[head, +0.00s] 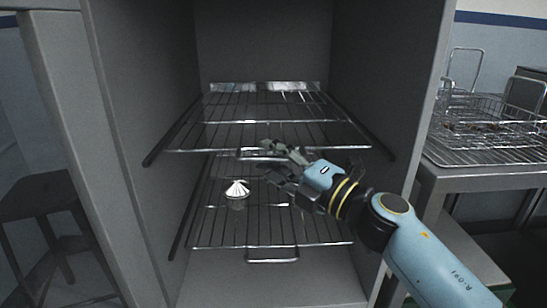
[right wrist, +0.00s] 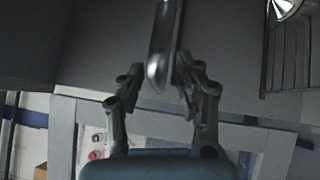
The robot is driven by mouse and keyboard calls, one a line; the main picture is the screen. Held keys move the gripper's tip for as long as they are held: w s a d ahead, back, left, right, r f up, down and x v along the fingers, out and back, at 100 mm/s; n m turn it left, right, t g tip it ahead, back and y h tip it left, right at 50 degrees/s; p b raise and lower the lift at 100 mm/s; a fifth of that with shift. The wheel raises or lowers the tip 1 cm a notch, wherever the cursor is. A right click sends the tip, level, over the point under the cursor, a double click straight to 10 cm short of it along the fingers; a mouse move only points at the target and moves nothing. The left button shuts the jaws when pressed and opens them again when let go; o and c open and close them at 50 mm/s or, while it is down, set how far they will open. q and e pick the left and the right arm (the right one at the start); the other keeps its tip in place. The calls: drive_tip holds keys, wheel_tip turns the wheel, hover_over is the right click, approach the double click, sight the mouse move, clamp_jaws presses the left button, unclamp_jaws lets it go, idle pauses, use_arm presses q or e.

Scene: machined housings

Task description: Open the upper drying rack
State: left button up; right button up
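The upper drying rack (head: 225,135) is a wire shelf on side rails inside a grey cabinet. Its small front handle (head: 252,154) is partly hidden by my right gripper. My right gripper (head: 283,152) comes in from the right and is at this handle. In the right wrist view, my right gripper's fingers (right wrist: 163,72) stand apart, with the shiny handle bar (right wrist: 163,45) between their tips. The bar is nearer the right-hand finger; a narrow gap shows on the other side. Firm contact cannot be told. My left gripper is not in view.
The lower rack (head: 215,225) has its own front handle (head: 272,256) and carries a white fluted piece (head: 237,188). The cabinet walls (head: 385,75) stand close on both sides. A side table (head: 480,180) with wire baskets (head: 500,125) stands at right, and a dark stool (head: 40,195) at left.

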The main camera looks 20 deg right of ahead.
drive_tip(key=shift+c, duration=0.2)
clamp_jaws()
idle(0.3)
